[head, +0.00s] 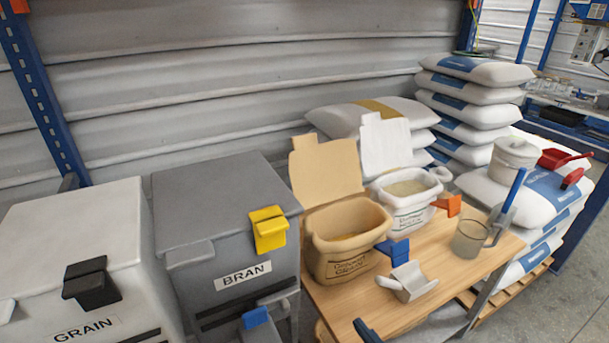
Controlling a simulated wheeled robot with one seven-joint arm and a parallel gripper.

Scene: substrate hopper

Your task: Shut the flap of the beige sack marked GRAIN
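The beige sack (345,262) stands open on the wooden table, its small dark print hard to read. Its beige flap (326,170) stands up behind the mouth, leaning back, with a tab at its upper left. Some yellowish filling (352,236) shows inside. A blue clip (393,251) is beside the sack's right front.
A similar white sack (408,216) stands open behind right, its white flap (386,145) raised, an orange clip (448,205) beside it. Left are lidded bins marked BRAN (222,235) and GRAIN (70,240).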

